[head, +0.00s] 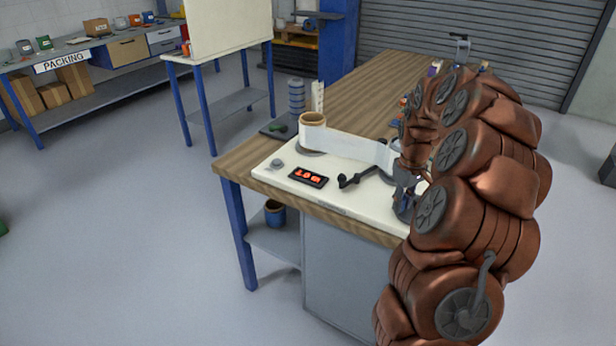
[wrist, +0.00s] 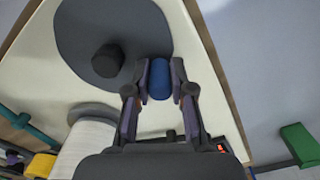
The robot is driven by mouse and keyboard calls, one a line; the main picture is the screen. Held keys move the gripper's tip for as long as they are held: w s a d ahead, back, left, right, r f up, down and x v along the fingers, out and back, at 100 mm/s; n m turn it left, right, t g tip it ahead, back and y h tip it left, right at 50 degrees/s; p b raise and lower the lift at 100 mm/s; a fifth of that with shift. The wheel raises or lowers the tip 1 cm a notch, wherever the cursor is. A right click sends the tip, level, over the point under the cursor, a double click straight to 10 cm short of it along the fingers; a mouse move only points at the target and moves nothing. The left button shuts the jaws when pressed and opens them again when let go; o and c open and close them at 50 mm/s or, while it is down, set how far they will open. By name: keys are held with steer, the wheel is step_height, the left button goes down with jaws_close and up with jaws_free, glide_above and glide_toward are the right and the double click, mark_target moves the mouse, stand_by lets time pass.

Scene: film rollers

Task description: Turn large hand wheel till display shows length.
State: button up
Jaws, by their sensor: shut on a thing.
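The large hand wheel is a dark grey disc with a black hub in the wrist view (wrist: 82,32). A blue knob (wrist: 160,85) stands near its rim. My gripper (wrist: 160,72) is closed around the knob, one finger on each side. In the head view my copper arm hides most of the wheel, and my gripper (head: 405,188) is at the right end of the cream machine plate (head: 340,200). The display (head: 308,177) shows red characters, roughly "1.0" and a letter, too small to read surely. White film (head: 345,143) runs from a roll (head: 312,125) towards my arm.
A black crank (head: 360,177) and a grey knob (head: 277,164) are on the plate. The wooden bench (head: 350,90) extends behind. A blue-legged table with a pale board (head: 228,28) and a packing bench (head: 85,65) stand left.

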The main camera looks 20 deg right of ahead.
steer(key=shift+s+d, duration=0.1)
steer(key=shift+s+b, duration=0.5)
steer(key=shift+s, duration=0.35)
steer(key=o, duration=1.7)
steer(key=shift+w+r+p, duration=0.1)
steer(key=shift+r+p, duration=0.85)
steer(key=shift+r, duration=2.6)
